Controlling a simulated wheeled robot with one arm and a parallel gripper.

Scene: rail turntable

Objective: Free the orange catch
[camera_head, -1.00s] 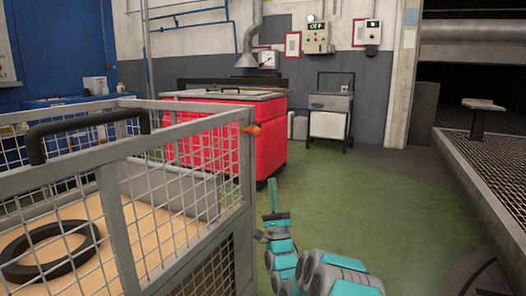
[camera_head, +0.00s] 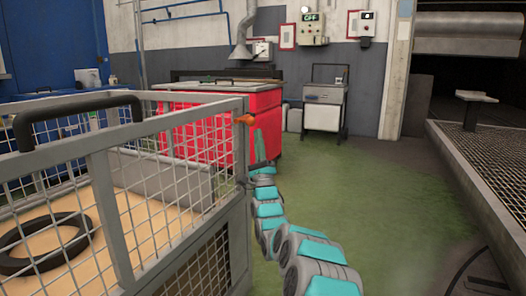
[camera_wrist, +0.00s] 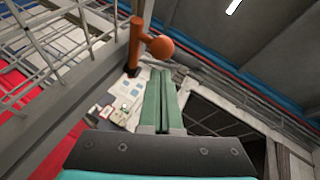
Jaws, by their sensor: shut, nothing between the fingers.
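The orange catch (camera_head: 245,119) sits at the top right corner of the grey mesh cage (camera_head: 172,122). In the wrist view the catch (camera_wrist: 160,46) is an orange upright with a round knob, fixed beside the cage's corner rail. My gripper (camera_head: 258,136) points upward just below and right of the catch in the head view. In the wrist view its green fingers (camera_wrist: 160,75) are together with nothing between them, and their tips lie just below the knob in the picture. I cannot tell whether they touch it.
A black handle (camera_head: 75,108) spans the cage top, and a black ring (camera_head: 45,245) lies inside the cage. A red bin (camera_head: 262,133) stands behind. Green floor (camera_head: 350,200) is clear to the right, up to a raised mesh platform (camera_head: 480,165).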

